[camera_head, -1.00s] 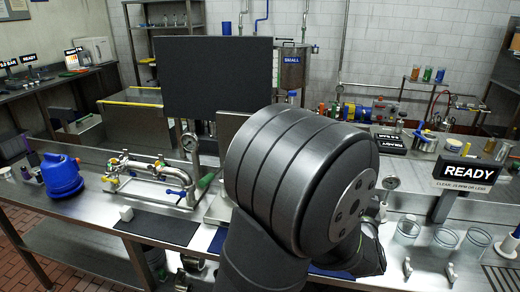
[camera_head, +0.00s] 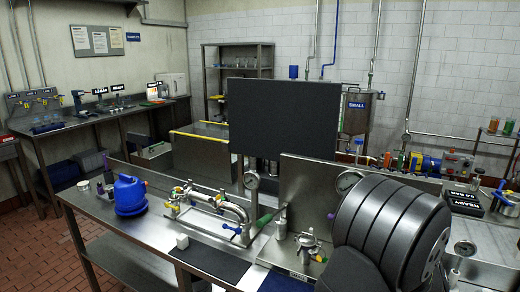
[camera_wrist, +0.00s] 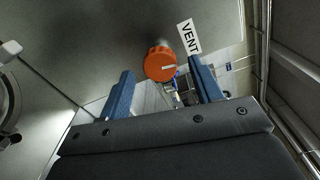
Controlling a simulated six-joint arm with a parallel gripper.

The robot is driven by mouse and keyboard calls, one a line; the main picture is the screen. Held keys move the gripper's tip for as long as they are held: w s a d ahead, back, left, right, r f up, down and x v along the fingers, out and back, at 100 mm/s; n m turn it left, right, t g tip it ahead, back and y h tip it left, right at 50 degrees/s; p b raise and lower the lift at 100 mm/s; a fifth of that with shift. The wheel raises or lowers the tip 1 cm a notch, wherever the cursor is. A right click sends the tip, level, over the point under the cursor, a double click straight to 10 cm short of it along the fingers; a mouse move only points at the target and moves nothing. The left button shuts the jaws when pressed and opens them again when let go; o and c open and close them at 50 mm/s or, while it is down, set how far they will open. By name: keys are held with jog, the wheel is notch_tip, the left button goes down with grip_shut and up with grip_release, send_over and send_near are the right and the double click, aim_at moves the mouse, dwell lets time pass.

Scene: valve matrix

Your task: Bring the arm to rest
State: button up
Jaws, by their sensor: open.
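My gripper (camera_wrist: 163,98) shows in the wrist view with its two blue fingers well apart and nothing between them. Beyond the fingertips is an orange round knob (camera_wrist: 160,64), beside a white label reading VENT (camera_wrist: 187,38). The knob appears apart from the fingers, but the exact distance cannot be told. In the head view my arm's dark rounded link fills the lower right and hides part of the bench. My gripper does not show in that view.
A steel bench (camera_head: 105,206) carries a blue jug (camera_head: 129,194), a pipe assembly with valves (camera_head: 215,203) and a dark mat (camera_head: 216,262). A black panel (camera_head: 268,119) and a steel panel with a gauge (camera_head: 306,190) stand behind. A side bench (camera_head: 75,125) stands at the left.

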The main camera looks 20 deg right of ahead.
jog(key=shift+x, duration=1.9)
jog(key=shift+s, duration=0.1)
jog(key=v, duration=1.8)
jog(key=x, duration=1.7)
jog(key=shift+w+d, duration=0.2)
jog(key=shift+w, duration=0.1)
jog(key=shift+w+d, duration=0.2)
jog(key=shift+s+m, duration=0.1)
jog(key=shift+m, duration=0.6)
jog(key=m, duration=1)
jog(key=shift+m, duration=1.9)
